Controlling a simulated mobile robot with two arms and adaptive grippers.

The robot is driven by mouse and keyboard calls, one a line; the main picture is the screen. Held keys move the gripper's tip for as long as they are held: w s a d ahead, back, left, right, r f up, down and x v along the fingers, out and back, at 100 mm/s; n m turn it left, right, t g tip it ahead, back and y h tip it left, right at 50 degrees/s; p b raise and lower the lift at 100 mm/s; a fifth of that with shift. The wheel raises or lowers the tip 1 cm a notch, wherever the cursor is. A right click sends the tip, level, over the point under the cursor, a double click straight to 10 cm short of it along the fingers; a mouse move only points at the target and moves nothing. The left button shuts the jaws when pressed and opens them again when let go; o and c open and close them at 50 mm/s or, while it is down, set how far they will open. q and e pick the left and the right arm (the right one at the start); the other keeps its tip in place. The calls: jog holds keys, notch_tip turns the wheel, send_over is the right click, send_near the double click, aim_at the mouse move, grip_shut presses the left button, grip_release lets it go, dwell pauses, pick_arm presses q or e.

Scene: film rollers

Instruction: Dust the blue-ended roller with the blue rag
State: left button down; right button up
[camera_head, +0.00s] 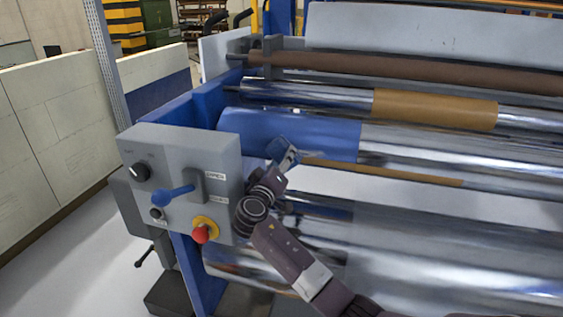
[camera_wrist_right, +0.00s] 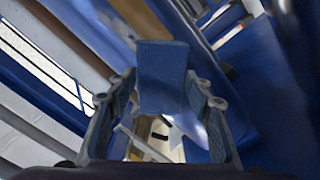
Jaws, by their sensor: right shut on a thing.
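The blue-ended roller (camera_head: 300,132) is a shiny metal roller whose left end is wide blue; it runs to the right across the machine. My right gripper (camera_head: 287,152) is at the lower edge of the blue end, toward its right part. It is shut on the blue rag (camera_head: 280,147); in the right wrist view the rag (camera_wrist_right: 162,75) shows as a blue piece standing between the fingers. I cannot tell whether the rag touches the roller. My left gripper is not in view.
A grey control box (camera_head: 180,150) with a blue lever (camera_head: 172,195) and a red button (camera_head: 201,234) stands left of my right arm. A tan-banded roller (camera_head: 435,109) and a brown roller (camera_head: 400,72) lie behind. More shiny rollers lie in front.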

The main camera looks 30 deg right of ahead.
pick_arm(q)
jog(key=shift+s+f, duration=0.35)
pick_arm(e)
jog(key=shift+w+d, duration=0.3)
jog(key=shift+d, duration=0.05)
jog(key=shift+s, duration=0.1)
